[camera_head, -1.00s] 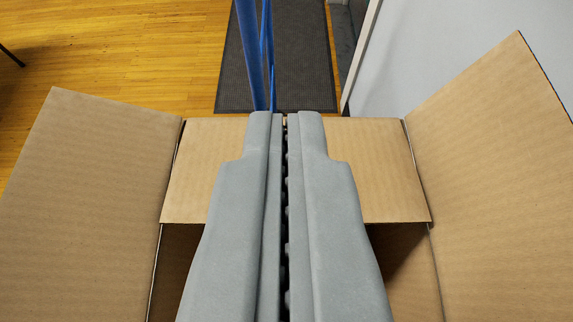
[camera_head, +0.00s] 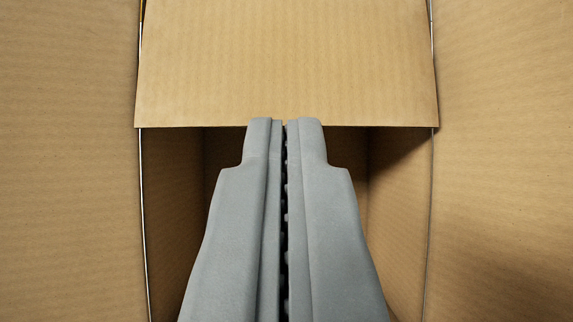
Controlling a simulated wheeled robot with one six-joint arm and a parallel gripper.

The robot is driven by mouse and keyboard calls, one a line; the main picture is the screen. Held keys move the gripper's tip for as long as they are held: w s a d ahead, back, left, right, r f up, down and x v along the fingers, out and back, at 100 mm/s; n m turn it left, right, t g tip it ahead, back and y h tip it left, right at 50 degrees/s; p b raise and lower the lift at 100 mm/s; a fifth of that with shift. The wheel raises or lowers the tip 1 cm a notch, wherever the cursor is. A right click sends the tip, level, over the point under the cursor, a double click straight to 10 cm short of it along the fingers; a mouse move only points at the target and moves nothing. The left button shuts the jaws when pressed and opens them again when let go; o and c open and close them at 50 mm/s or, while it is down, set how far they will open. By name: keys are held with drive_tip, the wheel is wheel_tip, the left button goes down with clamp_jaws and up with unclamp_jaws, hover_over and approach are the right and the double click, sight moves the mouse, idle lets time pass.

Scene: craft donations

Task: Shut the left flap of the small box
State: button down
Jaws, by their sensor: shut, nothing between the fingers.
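The small box is open below my gripper, and its inner walls (camera_head: 172,200) show on both sides of the fingers. Its left flap (camera_head: 68,160) stands open and fills the left side of the view. Its right flap (camera_head: 505,150) stands open and fills the right side. The far flap (camera_head: 286,60) lies folded in over the far part of the opening. My gripper (camera_head: 286,122) is shut and empty. Its fingertips appear at the near edge of the far flap, over the opening; whether they touch it I cannot tell. The fingers hide the middle of the box's inside.
The two side flaps rise close on the left and right of my gripper. The uncovered part of the opening (camera_head: 400,230) lies between them, with a shadow on its right wall. Almost nothing of the room shows.

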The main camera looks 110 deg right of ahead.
sight(286, 101)
drive_tip(key=x, duration=0.5)
drive_tip(key=shift+r, duration=0.1)
drive_tip(key=f, duration=0.3)
drive_tip(key=shift+d, duration=0.3)
drive_tip(key=shift+s+f, duration=0.1)
drive_tip(key=shift+f, duration=0.35)
drive_tip(key=shift+s+d+f, duration=0.1)
drive_tip(key=shift+d+f, duration=0.05)
drive_tip(key=shift+f, duration=0.4)
drive_tip(key=shift+s+d+f, duration=0.1)
drive_tip(key=shift+d+f, duration=0.1)
drive_tip(key=shift+f, duration=0.35)
drive_tip(key=shift+r, duration=0.2)
